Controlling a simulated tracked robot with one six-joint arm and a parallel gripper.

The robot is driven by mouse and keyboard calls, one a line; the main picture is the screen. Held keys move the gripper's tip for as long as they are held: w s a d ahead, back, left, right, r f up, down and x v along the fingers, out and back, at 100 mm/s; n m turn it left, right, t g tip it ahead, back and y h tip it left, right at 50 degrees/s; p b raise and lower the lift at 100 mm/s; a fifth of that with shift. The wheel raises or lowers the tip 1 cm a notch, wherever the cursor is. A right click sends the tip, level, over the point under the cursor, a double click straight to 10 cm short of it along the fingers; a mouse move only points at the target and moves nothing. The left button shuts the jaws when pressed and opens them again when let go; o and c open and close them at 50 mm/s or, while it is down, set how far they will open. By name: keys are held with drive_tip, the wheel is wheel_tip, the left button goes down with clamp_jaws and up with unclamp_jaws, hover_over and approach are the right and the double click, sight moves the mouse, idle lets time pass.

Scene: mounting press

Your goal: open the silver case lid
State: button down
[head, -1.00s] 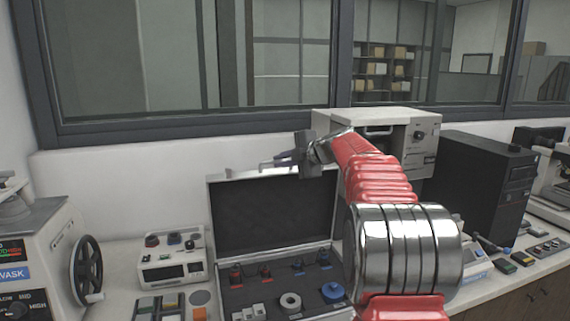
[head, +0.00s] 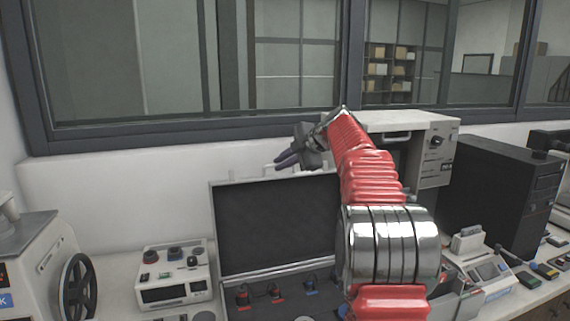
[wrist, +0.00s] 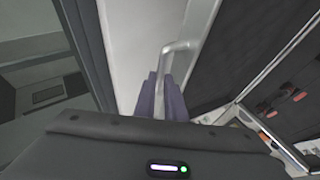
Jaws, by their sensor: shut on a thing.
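The silver case (head: 228,281) stands on the counter with its lid (head: 275,225) raised, roughly upright. The lid's dark inner face and thin silver rim show in the head view. My gripper (head: 284,161) is at the lid's top edge, shut on the light handle (wrist: 182,47). In the wrist view the purple-grey fingers (wrist: 160,97) are around the lower part of the handle, and the dark lid lining (wrist: 245,50) is to the right. My forearm hides the case's right side in the head view.
Left of the case is a small control box (head: 173,275), with a handwheel (head: 77,290) further left. A grey cabinet unit (head: 428,145) and a black tower (head: 497,195) stand to the right. A white wall and window are behind the lid.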

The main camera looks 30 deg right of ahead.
drive_tip(key=shift+a+r, duration=0.15)
drive_tip(key=shift+r, duration=0.5)
drive_tip(key=c, duration=2.2)
unclamp_jaws()
drive_tip(key=shift+s, duration=0.2)
drive_tip(key=o, duration=0.4)
drive_tip(key=shift+d+f, duration=0.2)
drive_tip(key=shift+d, duration=0.1)
drive_tip(key=shift+c, duration=0.2)
drive_tip(key=shift+f, duration=0.1)
drive_tip(key=shift+s+d, duration=0.1)
drive_tip(key=v, duration=1.3)
drive_tip(key=shift+s, duration=0.3)
drive_tip(key=shift+d, duration=0.1)
